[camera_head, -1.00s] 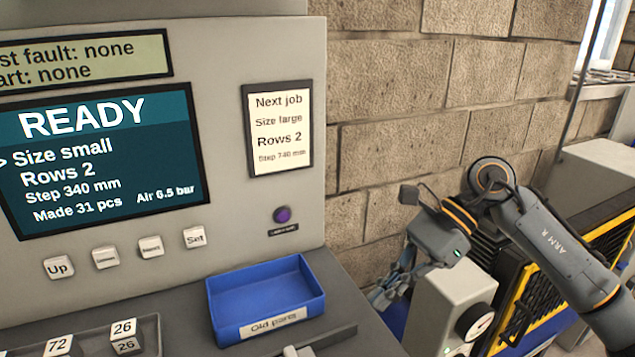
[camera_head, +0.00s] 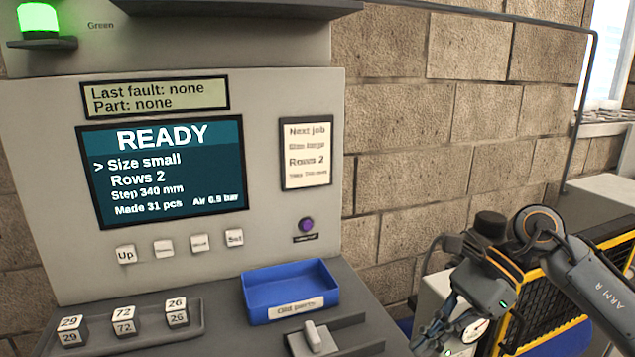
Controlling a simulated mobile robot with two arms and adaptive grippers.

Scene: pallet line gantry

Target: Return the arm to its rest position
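My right arm (camera_head: 597,290) comes in from the right edge. Its gripper (camera_head: 440,335) points down and to the left, in front of the grey box with the dial, to the right of the blue tray and apart from it. Its fingers are dark and small in the picture, and I cannot tell whether they are open or shut. I see nothing held in them. My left arm and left gripper are not in view.
The control panel screen (camera_head: 168,172) reads READY, Size small. Below it are several buttons, a tray of number blocks (camera_head: 123,321), a blue tray (camera_head: 290,288) and a grey lever (camera_head: 313,338). A yellow-framed black guard (camera_head: 545,330) stands behind my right arm.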

